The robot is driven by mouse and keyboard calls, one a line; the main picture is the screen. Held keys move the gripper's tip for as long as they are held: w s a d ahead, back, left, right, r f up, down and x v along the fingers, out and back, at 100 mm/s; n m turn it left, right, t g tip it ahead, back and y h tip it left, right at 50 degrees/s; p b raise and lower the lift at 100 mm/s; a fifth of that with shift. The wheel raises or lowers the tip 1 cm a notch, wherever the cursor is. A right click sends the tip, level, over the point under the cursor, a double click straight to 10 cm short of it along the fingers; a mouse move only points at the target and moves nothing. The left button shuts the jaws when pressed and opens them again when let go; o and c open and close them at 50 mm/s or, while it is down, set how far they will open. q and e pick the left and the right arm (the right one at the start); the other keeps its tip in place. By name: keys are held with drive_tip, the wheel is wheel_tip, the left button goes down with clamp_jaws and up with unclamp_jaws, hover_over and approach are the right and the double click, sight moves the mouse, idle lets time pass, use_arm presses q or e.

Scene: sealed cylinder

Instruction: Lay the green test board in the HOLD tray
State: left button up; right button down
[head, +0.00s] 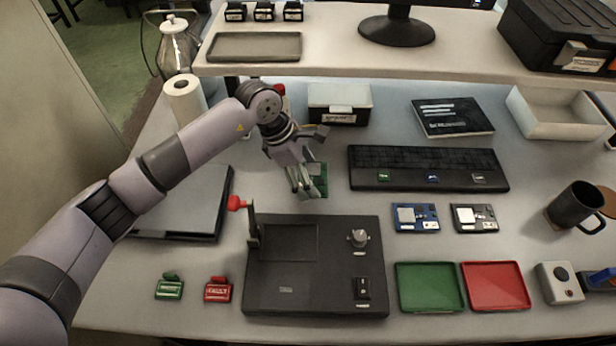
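The green test board (320,177) lies on the bench left of the keyboard, partly hidden by my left gripper. My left gripper (303,190) points down over the board's left side. I cannot tell whether its fingers touch the board or how far apart they are. No tray shows a readable HOLD label. An empty green tray (429,287) and an empty red tray (496,286) lie at the front right. An empty grey-green tray (254,46) lies on the raised shelf at upper left. My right gripper is not in view.
A black test fixture (317,301) with a red-tipped lever stands front centre. A white bin (556,113) and black mug (575,206) are at right. The shelf (330,54) overhangs the back.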

use_arm(q)
drive_tip(key=shift+f, duration=1.5)
drive_tip(key=o, duration=1.3)
drive_tip(key=shift+c, duration=0.2)
